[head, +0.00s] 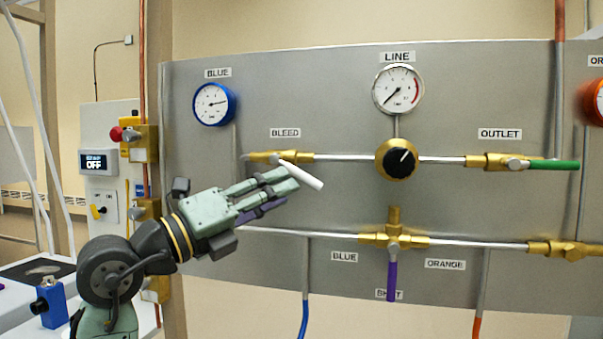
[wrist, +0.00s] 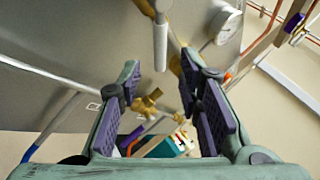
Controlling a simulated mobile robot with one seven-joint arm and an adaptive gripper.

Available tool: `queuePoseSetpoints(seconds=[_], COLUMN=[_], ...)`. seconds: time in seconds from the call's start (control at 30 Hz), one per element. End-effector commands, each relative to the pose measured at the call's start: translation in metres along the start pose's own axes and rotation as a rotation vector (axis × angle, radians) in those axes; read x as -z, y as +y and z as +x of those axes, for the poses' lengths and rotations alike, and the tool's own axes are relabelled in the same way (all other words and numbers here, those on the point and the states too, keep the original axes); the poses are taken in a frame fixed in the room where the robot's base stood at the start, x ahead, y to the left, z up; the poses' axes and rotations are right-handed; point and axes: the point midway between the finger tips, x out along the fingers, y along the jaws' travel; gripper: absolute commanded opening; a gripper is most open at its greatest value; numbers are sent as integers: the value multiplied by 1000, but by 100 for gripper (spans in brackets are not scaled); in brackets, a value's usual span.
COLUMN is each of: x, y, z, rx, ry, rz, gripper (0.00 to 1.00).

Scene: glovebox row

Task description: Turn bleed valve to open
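The bleed valve (head: 262,157) is a brass body on the upper pipe under the BLEED label. Its white lever (head: 304,178) slants down to the right from the body. The lever also shows at the top middle of the wrist view (wrist: 160,45), with brass behind it. My gripper (head: 284,190) is just left of and below the lever in the head view, partly overlapping it. In the wrist view its purple-padded fingers (wrist: 160,80) are apart, with the lever's end near the gap between the tips. I cannot tell whether they touch it.
A black-and-brass knob (head: 397,158) sits right of the bleed valve, below the LINE gauge (head: 398,89). The green-handled outlet valve (head: 552,165) is farther right. A purple-handled valve (head: 392,278) hangs from the lower pipe. The blue gauge (head: 213,104) is upper left.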

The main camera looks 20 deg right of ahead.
Motion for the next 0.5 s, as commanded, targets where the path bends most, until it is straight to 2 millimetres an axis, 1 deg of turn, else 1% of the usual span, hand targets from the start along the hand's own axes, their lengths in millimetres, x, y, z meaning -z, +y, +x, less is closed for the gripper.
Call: queuePoseSetpoints(seconds=[0.03,0.2,0.33,0.5], x=[-2,-2,-2,-1], y=[-3,-3,-2,-1], z=[12,43,59,69], rx=[1,1,0,1], ry=[1,1,-1,-3], rz=[-1,-2,-1,0], gripper=[32,32,32,32])
